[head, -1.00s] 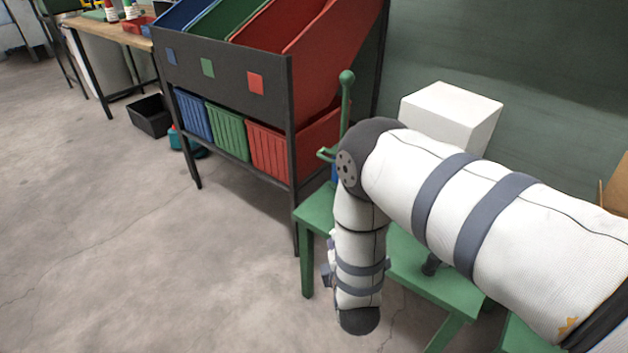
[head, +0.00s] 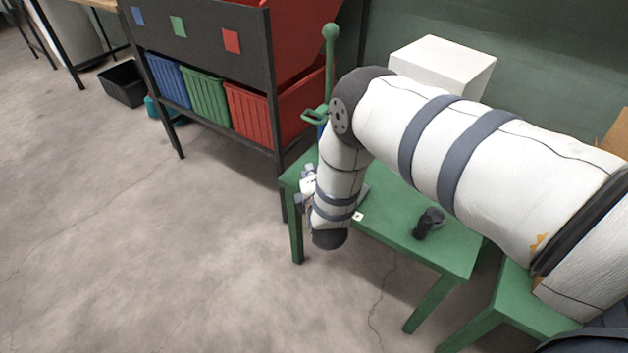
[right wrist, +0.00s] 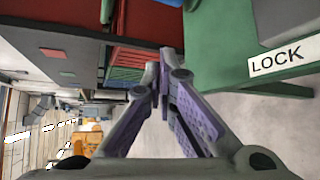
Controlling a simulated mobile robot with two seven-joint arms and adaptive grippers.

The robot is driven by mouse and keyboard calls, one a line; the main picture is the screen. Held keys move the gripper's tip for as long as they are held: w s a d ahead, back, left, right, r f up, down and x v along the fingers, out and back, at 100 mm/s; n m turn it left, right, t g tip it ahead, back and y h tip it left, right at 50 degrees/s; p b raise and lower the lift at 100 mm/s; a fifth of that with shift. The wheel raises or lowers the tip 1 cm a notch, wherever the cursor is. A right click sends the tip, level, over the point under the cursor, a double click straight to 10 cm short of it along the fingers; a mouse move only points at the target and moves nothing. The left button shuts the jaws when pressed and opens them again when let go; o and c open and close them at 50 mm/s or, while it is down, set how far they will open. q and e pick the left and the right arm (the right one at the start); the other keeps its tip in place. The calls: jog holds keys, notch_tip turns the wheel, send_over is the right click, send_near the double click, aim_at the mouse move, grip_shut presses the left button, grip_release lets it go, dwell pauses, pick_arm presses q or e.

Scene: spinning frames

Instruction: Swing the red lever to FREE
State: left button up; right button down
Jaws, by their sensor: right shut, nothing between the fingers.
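I cannot make out a red lever in either view; my right arm covers part of the green table (head: 400,250). A white label reading LOCK (right wrist: 275,62) is on a green edge in the right wrist view. No FREE label is readable. A dark knob-like part (head: 428,222) sits on the table, right of my forearm. My right gripper (right wrist: 165,60) is shut and empty, its fingertips together left of the green edge. In the head view it shows only partly, left of my wrist near the table's left end. My left gripper is not in view.
A green post with a ball top (head: 330,60) and a green handle (head: 315,115) stand behind my elbow. A dark rack with a red bin (head: 262,115) is at the back left, a white box (head: 443,65) behind.

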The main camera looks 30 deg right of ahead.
jog(key=x, duration=0.3)
jog(key=shift+w+d+f, duration=0.1)
jog(key=shift+d+f, duration=0.05)
jog(key=shift+d, duration=0.1)
jog(key=s+d, duration=0.1)
jog(key=s+d+r+p, duration=0.1)
jog(key=shift+s+d+r, duration=0.15)
jog(key=shift+d+r, duration=0.1)
jog(key=shift+r, duration=0.1)
